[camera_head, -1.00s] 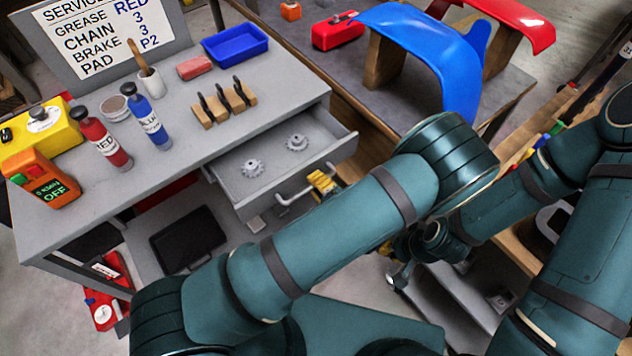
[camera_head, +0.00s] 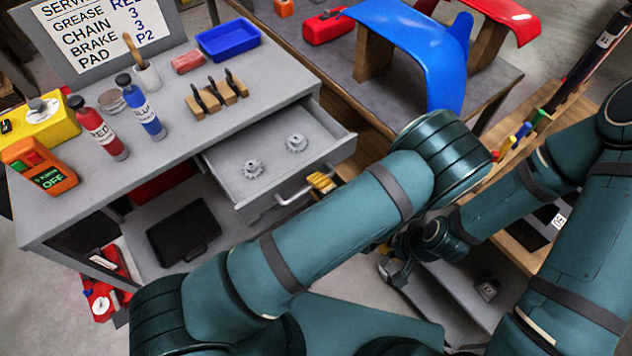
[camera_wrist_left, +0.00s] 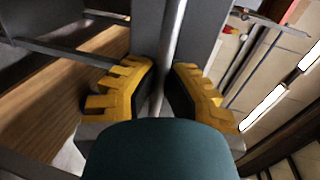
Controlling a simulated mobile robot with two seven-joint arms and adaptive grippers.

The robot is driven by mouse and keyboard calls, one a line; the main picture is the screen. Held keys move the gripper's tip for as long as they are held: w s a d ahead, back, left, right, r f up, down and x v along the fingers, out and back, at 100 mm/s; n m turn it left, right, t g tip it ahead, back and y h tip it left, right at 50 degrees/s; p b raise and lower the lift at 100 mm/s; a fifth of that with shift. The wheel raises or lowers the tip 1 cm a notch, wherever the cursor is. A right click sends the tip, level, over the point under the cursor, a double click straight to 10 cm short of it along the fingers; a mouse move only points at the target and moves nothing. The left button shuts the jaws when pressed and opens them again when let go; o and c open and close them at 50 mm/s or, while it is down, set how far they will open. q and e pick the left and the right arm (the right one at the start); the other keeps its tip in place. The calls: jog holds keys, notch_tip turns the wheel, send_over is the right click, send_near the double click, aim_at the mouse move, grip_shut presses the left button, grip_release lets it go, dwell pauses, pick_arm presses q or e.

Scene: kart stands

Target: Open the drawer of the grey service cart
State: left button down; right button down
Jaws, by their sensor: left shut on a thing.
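The grey service cart (camera_head: 215,135) stands at the left in the head view. Its drawer (camera_head: 268,170) is pulled out at the right end, with two metal gears (camera_head: 252,168) inside. The drawer has a bar handle (camera_head: 288,198) on its front. My left gripper (camera_head: 321,183), with yellow fingers, is at the handle, partly hidden by my arm. In the left wrist view, the handle bar (camera_wrist_left: 172,50) runs between the yellow fingers of the gripper (camera_wrist_left: 163,88), which is shut on it. My right gripper (camera_head: 398,270) is low, right of my left forearm, apart from the cart; its fingers are unclear.
The cart top holds red and blue bottles (camera_head: 147,113), a blue tray (camera_head: 228,39), a wooden tool block (camera_head: 217,99) and an orange device (camera_head: 38,165). A black case (camera_head: 183,231) lies on the lower shelf. A bench with a blue fender (camera_head: 425,45) stands behind, at right.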

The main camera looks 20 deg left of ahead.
pick_arm(q)
jog(key=shift+w+a, duration=0.1)
jog(key=shift+a, duration=0.05)
jog(key=c, duration=1)
grip_release()
notch_tip(320, 180, up, 10)
